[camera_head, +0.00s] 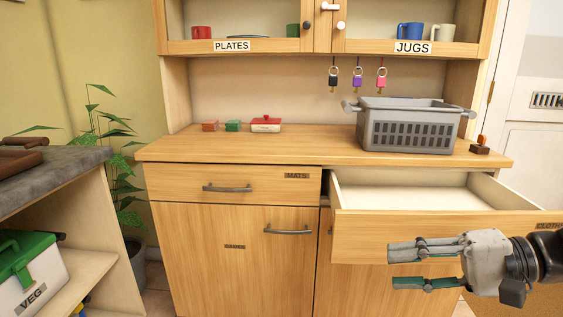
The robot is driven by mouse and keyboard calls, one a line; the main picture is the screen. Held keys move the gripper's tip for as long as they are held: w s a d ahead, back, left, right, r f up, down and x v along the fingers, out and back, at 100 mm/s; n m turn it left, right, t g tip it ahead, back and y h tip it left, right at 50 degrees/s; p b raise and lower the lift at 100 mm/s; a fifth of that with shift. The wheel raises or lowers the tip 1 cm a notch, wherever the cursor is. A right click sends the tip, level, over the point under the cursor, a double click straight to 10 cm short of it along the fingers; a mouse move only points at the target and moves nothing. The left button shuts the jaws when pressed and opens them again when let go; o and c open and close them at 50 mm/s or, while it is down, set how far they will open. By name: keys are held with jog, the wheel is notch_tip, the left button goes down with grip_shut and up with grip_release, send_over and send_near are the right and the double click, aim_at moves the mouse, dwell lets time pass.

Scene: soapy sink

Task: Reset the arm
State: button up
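My gripper (408,265) is at the lower right, in front of the pulled-out cloths drawer (385,226). Its fingers point left and stand apart, with nothing visible between them. The drawer is open and the part of its inside that I see is empty. The drawer's label is partly cut off at the right edge. I cannot tell whether the gripper touches the drawer front.
A grey basket (408,127) stands on the wooden counter (300,148). The shut mats drawer (230,184) is at the left. A grey-topped side unit (60,165) holds a green-lidded box (32,270). A plant (118,150) stands beside it.

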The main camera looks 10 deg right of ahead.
jog(key=s+a+n+g, duration=0.3)
jog(key=s+a+g, duration=0.15)
jog(key=a, duration=0.35)
jog(key=s+a+n+g+h, duration=0.1)
jog(key=s+n+g+h, duration=0.3)
jog(key=s+h, duration=0.85)
notch_tip(320, 180, up, 30)
jog(key=n+t+p, duration=0.1)
jog(key=t+p, duration=0.4)
jog(key=p, duration=2.3)
jog(key=shift+p, duration=0.35)
jog(key=shift+d, duration=0.2)
